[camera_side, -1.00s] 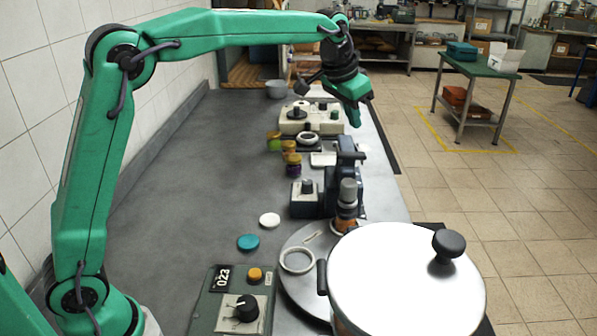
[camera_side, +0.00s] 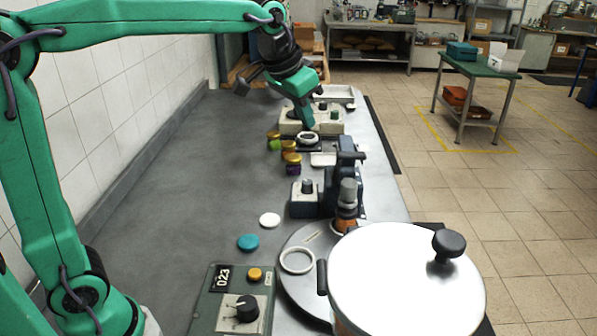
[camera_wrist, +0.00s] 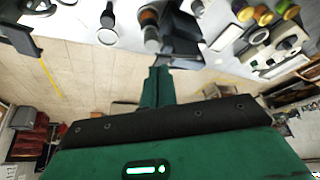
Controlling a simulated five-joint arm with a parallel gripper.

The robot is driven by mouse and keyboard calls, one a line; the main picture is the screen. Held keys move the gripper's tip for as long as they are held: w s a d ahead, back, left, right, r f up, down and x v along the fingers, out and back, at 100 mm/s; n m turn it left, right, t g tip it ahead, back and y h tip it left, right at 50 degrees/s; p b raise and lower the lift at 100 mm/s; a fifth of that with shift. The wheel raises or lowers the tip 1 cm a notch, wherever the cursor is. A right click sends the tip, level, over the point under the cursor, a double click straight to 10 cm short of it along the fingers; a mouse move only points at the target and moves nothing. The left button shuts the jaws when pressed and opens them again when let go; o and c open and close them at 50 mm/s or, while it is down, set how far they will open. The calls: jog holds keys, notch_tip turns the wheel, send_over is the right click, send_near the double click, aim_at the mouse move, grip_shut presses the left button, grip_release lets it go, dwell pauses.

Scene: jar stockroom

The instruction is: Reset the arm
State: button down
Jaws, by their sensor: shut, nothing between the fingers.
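My gripper (camera_side: 308,118) is green with a dark wrist and points down in the side view, above the far part of the grey bench (camera_side: 190,185). Its fingers are together with nothing between them. In the wrist view my gripper (camera_wrist: 157,75) also shows closed, with the floor behind its fingers. In the side view the fingertips appear in front of the pale device (camera_side: 328,125) and near a white ring (camera_side: 307,139); I cannot tell the exact height.
Several small gold-lidded jars (camera_side: 290,158) stand left of the ring. A dark blue press-like device (camera_side: 347,165) stands mid-bench. A large lidded pot (camera_side: 400,285) and a control box (camera_side: 235,300) are at the front. The bench's left side is mostly clear.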

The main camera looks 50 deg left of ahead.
jog(key=s+a+f+n, duration=0.1)
jog(key=s+f, duration=0.3)
jog(key=s, duration=0.7)
jog(key=s+a+f+n, duration=0.1)
jog(key=s+f, duration=0.3)
jog(key=s, duration=0.8)
jog(key=shift+a+f+t, duration=0.3)
jog(key=shift+a+f, duration=0.05)
jog(key=shift+a, duration=0.3)
